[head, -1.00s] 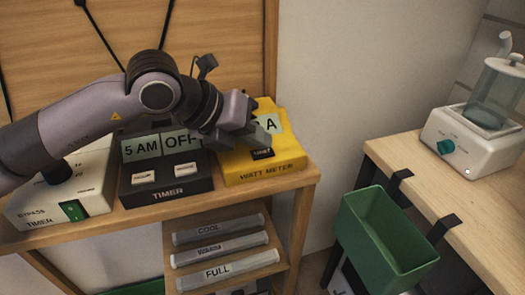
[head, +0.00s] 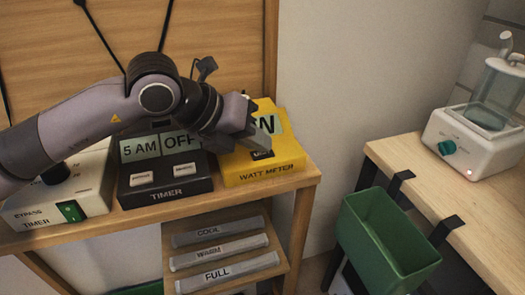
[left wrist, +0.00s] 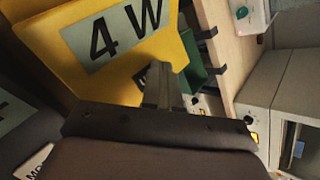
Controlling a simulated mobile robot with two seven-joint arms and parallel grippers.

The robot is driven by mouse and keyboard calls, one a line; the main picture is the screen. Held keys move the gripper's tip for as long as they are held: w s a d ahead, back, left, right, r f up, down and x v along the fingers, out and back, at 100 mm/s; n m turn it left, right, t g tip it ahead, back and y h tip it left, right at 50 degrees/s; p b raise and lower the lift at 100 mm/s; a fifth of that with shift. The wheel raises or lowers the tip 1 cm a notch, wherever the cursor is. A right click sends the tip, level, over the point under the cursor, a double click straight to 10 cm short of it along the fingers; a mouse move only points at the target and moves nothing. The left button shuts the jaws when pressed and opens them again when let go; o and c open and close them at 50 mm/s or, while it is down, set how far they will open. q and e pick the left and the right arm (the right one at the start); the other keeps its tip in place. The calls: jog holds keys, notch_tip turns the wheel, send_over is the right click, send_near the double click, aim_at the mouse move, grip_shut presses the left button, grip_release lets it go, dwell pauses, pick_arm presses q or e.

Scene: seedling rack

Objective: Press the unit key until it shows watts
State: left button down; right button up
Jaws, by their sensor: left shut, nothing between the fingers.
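The yellow watt meter (head: 262,177) stands at the right end of the wooden shelf. Its display reads "4 W" in the left wrist view (left wrist: 118,32); in the head view my gripper covers part of it. The dark unit key (head: 262,155) is on the meter's top face below the display, and only partly visible in the left wrist view (left wrist: 141,76). My left gripper (head: 264,140) is shut and empty, its fingertips just above or at the key; I cannot tell whether they touch it. My right gripper is not in view.
A black timer (head: 166,194) reading "5 AM OFF" and a white bypass timer (head: 95,200) stand left of the meter. Labelled strips lie on the lower shelf. A green bin (head: 385,245) hangs from the right table, which holds a white appliance (head: 470,150) with a clear vessel.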

aim_at(257, 155)
pick_arm(q)
jog(key=shift+r, duration=0.7)
jog(key=shift+r+p, duration=1.3)
jog(key=shift+r, duration=1.25)
